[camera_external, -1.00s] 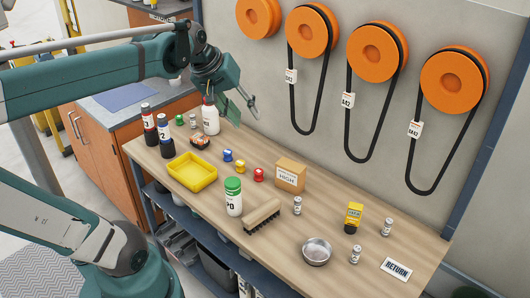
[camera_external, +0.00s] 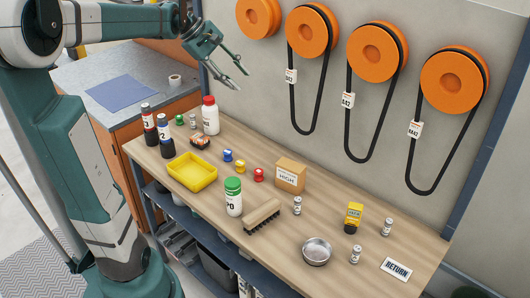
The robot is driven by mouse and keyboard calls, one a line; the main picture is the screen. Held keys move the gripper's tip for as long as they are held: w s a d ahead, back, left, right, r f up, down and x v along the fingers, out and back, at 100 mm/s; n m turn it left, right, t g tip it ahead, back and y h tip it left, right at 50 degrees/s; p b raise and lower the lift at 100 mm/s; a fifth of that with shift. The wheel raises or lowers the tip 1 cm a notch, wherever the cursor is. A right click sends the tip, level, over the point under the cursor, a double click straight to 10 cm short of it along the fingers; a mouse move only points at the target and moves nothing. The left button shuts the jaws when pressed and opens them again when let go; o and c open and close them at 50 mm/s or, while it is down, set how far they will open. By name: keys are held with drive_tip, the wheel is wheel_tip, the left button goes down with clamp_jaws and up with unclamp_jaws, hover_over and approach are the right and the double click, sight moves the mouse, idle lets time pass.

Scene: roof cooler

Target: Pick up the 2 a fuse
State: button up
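Small silver cylinders with pale labels stand on the wooden bench: one at centre right (camera_external: 297,206), one at the right (camera_external: 387,227), one near the front edge (camera_external: 355,254) and one at the back left (camera_external: 193,121). They look like fuses, but their labels are too small to read, so I cannot tell which is the 2 A one. My gripper (camera_external: 241,82) is open and empty. It hangs high in front of the wall, above the back left of the bench and apart from everything on it.
A red-capped white bottle (camera_external: 210,116), two dark bottles, a yellow tray (camera_external: 191,172), a green-lidded jar (camera_external: 234,198), a brush (camera_external: 262,216), a cardboard box (camera_external: 291,174), a metal bowl (camera_external: 317,251), a yellow-black item (camera_external: 353,217) and a RETURN card (camera_external: 396,269) occupy the bench. Belts hang on orange pulleys behind.

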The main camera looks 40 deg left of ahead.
drive_tip(key=w+a+f+n+t+h+b, duration=0.1)
drive_tip(key=w+a+n, duration=0.15)
drive_tip(key=a, duration=0.65)
drive_tip(key=w+a+n+t+h, duration=0.1)
drive_tip(key=a+n, duration=0.3)
drive_tip(key=a, duration=0.5)
drive_tip(key=s+a+f+n+t+h+b, duration=0.1)
drive_tip(key=s+a+f+n, duration=0.15)
drive_tip(key=a, duration=0.75)
drive_tip(key=s+a+f+n+t+h+b, duration=0.1)
drive_tip(key=s+a+n+t, duration=0.15)
drive_tip(key=a, duration=0.85)
approach(184, 118)
drive_tip(key=w, duration=0.1)
drive_tip(key=w+r, duration=0.1)
drive_tip(key=shift+w+d+r+g, duration=0.1)
drive_tip(key=shift+w+r+g, duration=0.15)
drive_tip(key=shift+w+g, duration=0.1)
drive_tip(key=shift+f, duration=0.65)
drive_tip(key=shift+w+d, duration=0.1)
drive_tip(key=shift+x, duration=1.15)
drive_tip(key=shift+w, duration=0.1)
